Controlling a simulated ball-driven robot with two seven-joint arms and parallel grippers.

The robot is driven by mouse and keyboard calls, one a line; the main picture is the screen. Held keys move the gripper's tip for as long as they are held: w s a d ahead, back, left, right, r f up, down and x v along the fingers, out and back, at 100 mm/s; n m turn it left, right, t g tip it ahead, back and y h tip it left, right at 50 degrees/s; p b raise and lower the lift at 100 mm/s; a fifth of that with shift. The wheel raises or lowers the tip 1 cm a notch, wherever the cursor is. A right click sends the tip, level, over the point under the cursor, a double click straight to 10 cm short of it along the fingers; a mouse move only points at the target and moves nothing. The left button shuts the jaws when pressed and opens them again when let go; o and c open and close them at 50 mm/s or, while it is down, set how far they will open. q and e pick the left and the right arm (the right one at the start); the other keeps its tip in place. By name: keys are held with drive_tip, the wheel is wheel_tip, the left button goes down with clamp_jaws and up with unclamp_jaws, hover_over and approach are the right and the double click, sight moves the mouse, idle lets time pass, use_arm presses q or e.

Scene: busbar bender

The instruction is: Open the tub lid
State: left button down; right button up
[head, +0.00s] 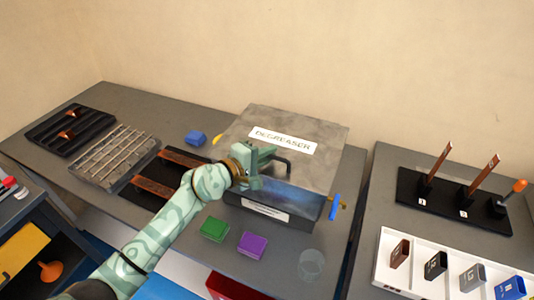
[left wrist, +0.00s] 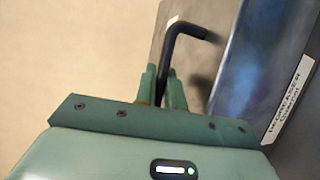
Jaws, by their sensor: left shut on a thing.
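The tub is a grey metal box labelled DEGREASER, and its lid (head: 315,135) lies flat and closed on top in the head view. A black bar handle (head: 284,161) stands at the lid's front edge; it also shows in the left wrist view (left wrist: 184,32). My left gripper (head: 268,160) reaches in from the left to the front of the tub. In the left wrist view its two green fingers (left wrist: 164,90) are shut on one leg of the handle. The tub's front wall (left wrist: 262,60) is beside the fingers. My right gripper is not in view.
A green block (head: 214,228), a purple block (head: 252,245) and a clear cup (head: 311,264) stand in front of the tub. A blue-handled valve (head: 334,208) sticks out at the tub's right corner. The wall is behind.

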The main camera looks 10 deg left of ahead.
use_arm(q)
drive_tip(key=w+d+r+g+y+p, duration=0.1)
drive_tip(key=w+r+g+p, duration=0.1)
drive_tip(key=r+p, duration=0.3)
drive_tip(key=w+d+r+n+g+y+p, duration=0.1)
drive_tip(key=w+r+p, duration=0.3)
drive_tip(key=r, duration=0.5)
drive_tip(key=shift+w+g+y+p, duration=0.35)
drive_tip(key=shift+g+p, duration=0.35)
drive_tip(key=shift+p, duration=0.5)
drive_tip(key=shift+d, duration=0.1)
drive_tip(key=c, duration=1.5)
unclamp_jaws()
drive_tip(key=b+v, duration=0.1)
drive_tip(key=v, duration=1.5)
drive_tip(key=shift+r, duration=0.15)
